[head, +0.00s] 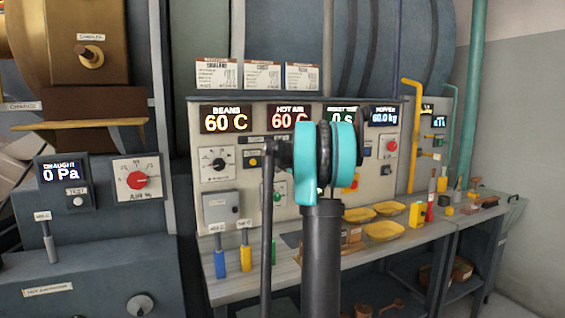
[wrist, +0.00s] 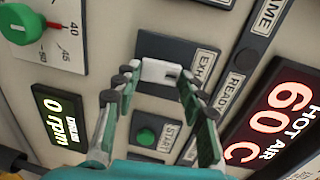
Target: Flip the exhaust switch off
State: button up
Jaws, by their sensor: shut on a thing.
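The exhaust switch (wrist: 160,71) shows in the wrist view as a pale lever on a dark plate, beside a label that starts "EXH". My gripper (wrist: 159,80) has its fingertips on either side of the pale lever and is shut on it. The fingers cover part of the plate, and I cannot tell the lever's exact position. In the head view my own teal and black arm stands in front of the control panel (head: 380,181) and hides the switch and most of my gripper.
A green start button (wrist: 145,135) and a READY label (wrist: 231,88) are close to my fingers. The HOT AIR display (wrist: 285,110) is at right, a green knob (wrist: 17,27) at upper left. Yellow trays (head: 384,231) and small tools stand on the bench below the panel.

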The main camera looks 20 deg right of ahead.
jog(key=shift+f+t, duration=0.3)
jog(key=shift+t, duration=0.7)
jog(key=o, duration=1.2)
jog(key=shift+c, duration=0.2)
jog(key=shift+s, duration=0.1)
jog(key=s, duration=1.1)
jog(key=shift+s+d+f, duration=0.2)
jog(key=shift+s+f, duration=0.2)
jog(key=shift+s, duration=0.1)
